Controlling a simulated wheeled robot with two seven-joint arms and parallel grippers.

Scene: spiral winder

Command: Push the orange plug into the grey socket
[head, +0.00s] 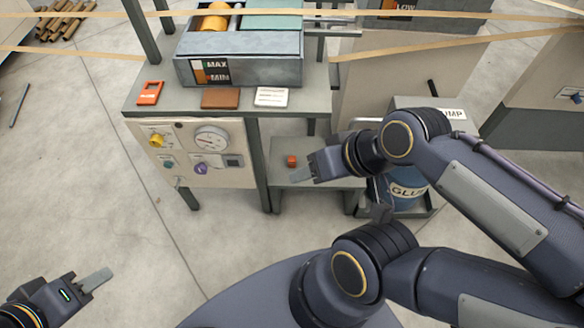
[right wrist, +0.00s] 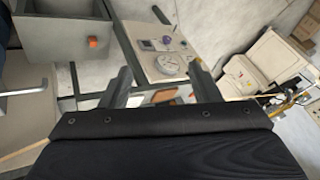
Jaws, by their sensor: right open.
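A small orange block, seemingly the orange plug (head: 292,160), is at the low grey shelf under the bench. It also shows in the right wrist view (right wrist: 92,42), against a grey box-like surface. I cannot clearly make out the grey socket as a separate part. My right gripper (head: 305,174) is just right of and in front of the plug in the head view, apart from it. In the right wrist view its two fingers (right wrist: 163,82) are spread with nothing between them. My left gripper (head: 95,281) is low at the left, over bare floor; its finger gap does not show clearly.
The winder bench (head: 300,98) carries a grey machine box (head: 240,70), an orange-red frame (head: 150,92) and a brown block (head: 220,99). A gauge panel (head: 200,150) hangs below. A blue glue drum (head: 405,192) stands at right.

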